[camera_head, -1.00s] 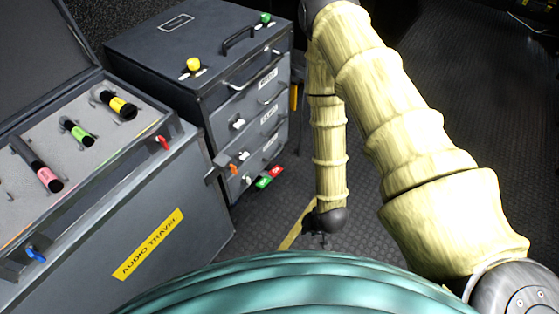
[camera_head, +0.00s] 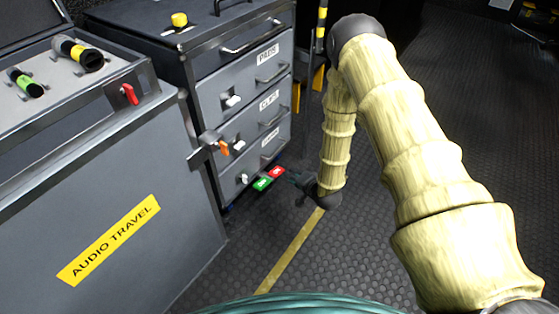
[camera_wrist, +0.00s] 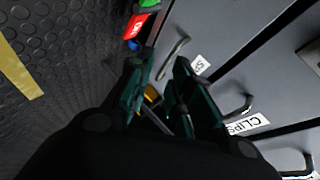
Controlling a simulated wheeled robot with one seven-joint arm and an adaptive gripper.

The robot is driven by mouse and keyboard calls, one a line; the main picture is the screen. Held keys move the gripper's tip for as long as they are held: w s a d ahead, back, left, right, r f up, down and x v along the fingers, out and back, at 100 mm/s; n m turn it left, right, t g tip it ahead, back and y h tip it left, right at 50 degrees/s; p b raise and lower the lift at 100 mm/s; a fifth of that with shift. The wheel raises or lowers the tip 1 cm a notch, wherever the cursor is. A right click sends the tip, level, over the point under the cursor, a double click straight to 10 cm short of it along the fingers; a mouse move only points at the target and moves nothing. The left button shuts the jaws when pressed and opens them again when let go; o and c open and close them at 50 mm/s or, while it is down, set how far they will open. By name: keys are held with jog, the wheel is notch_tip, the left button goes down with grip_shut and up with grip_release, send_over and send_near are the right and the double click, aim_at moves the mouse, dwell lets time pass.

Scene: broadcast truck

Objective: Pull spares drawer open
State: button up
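The spares drawer (camera_head: 255,165) is the lowest drawer of the grey cabinet and looks shut, flush with the others. My gripper (camera_wrist: 164,68) is open, one dark green finger on each side of the line to the handle. I cannot tell whether the fingers touch the handle or reach around it. In the head view my gripper (camera_head: 293,177) is low, just right of the drawer front.
Above are the CLIPS drawer (camera_head: 252,119) and PADS drawer (camera_head: 240,79). The AUDIO TRAVEL case (camera_head: 120,210) stands at left.

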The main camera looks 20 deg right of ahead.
aim_at(280, 150)
jog(key=shift+w+f+m+t+y+b, duration=0.2)
jog(key=shift+w+f+m+t+b, duration=0.5)
jog(key=shift+w+b, duration=2.1)
jog(key=shift+w+f+m+t+y+b, duration=0.35)
jog(key=shift+w+f+b, duration=0.95)
jog(key=shift+w, duration=2.55)
jog(key=shift+w+f+m+t+y+b, duration=0.1)
jog(key=shift+w+f+m+t+b, duration=0.35)
jog(key=shift+w+b, duration=2.5)
jog(key=shift+w+p, duration=0.35)
jog(key=shift+p, duration=0.05)
grip_shut()
